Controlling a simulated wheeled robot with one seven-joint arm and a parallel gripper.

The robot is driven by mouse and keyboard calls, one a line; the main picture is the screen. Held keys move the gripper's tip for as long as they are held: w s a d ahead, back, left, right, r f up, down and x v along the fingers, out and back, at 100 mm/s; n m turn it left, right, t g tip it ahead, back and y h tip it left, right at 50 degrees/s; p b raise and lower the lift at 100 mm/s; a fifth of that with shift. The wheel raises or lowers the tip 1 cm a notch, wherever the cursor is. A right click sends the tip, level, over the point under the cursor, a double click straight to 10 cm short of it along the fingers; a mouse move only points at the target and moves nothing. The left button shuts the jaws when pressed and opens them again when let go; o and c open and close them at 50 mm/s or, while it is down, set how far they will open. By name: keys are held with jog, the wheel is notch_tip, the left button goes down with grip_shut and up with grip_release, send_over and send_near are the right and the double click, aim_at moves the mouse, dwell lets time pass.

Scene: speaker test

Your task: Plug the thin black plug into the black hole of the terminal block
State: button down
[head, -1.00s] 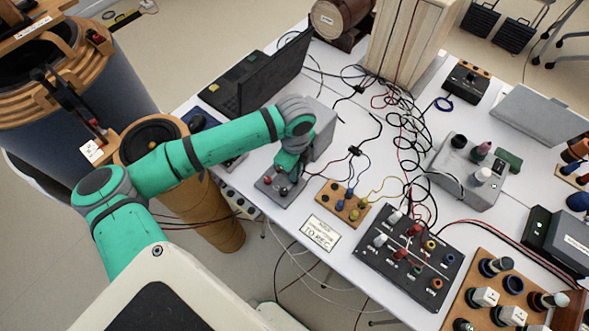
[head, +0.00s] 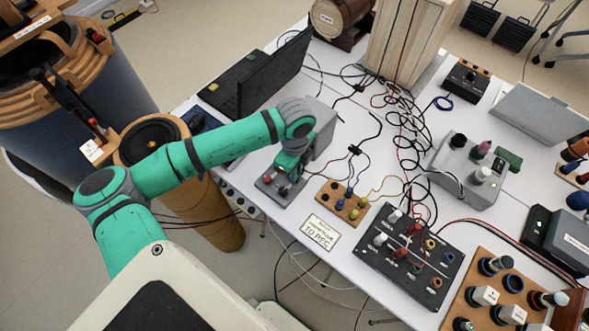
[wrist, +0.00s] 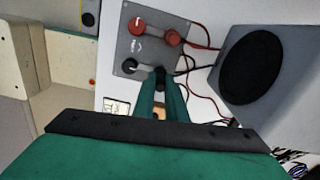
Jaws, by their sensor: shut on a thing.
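The terminal block (head: 268,192) is a small grey box at the table's front left edge, with red and black terminals on top. It also shows in the wrist view (wrist: 149,50), with two red terminals at the upper side and a black one at lower left. My gripper (wrist: 161,88) is shut on the thin black plug (wrist: 160,72), at the block's lower right corner. The fingers hide much of the plug, and I cannot tell whether its tip is in the black hole. In the head view my gripper (head: 287,176) is over the block and hides part of it.
A grey speaker box (wrist: 262,72) stands close beside the block. A small wooden terminal board (head: 343,201) and a paper label (head: 313,232) lie to the right. A laptop (head: 262,80) stands behind. Loose cables cross the table.

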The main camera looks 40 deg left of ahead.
jog(key=shift+f, duration=0.4)
jog(key=c, duration=1.8)
grip_release()
jog(key=shift+c, duration=0.2)
jog(key=shift+o, duration=0.6)
jog(key=shift+w, duration=0.2)
jog(key=shift+s+a+r, duration=0.15)
jog(key=shift+s+r, duration=0.05)
jog(key=shift+r, duration=3.55)
